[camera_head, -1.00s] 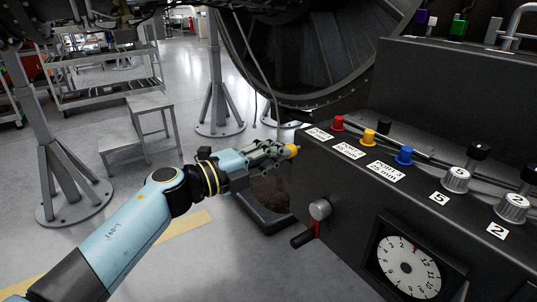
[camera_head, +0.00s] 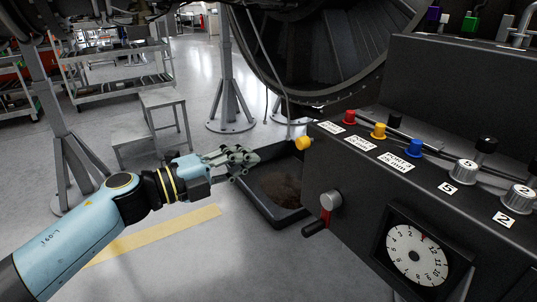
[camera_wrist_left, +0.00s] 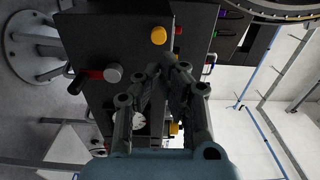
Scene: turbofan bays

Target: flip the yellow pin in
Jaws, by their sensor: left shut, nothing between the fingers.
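The yellow pin (camera_head: 304,143) sticks out to the left from the left end of the dark console, near its top edge. A rounded yellow head, which looks like the same pin, shows beyond my fingertips in the left wrist view (camera_wrist_left: 159,35). My left gripper (camera_head: 252,158) is shut and empty. It hangs left of the pin, with a clear gap between fingertips and pin. Its fingers also show in the left wrist view (camera_wrist_left: 170,64). My right gripper is in neither current view.
The console (camera_head: 440,75) carries red (camera_head: 349,117), yellow (camera_head: 379,131) and blue (camera_head: 415,148) plugs, numbered knobs and a dial (camera_head: 417,254). A red-marked lever (camera_head: 318,224) juts from its front. A black tray (camera_head: 285,219) lies on the floor below my gripper.

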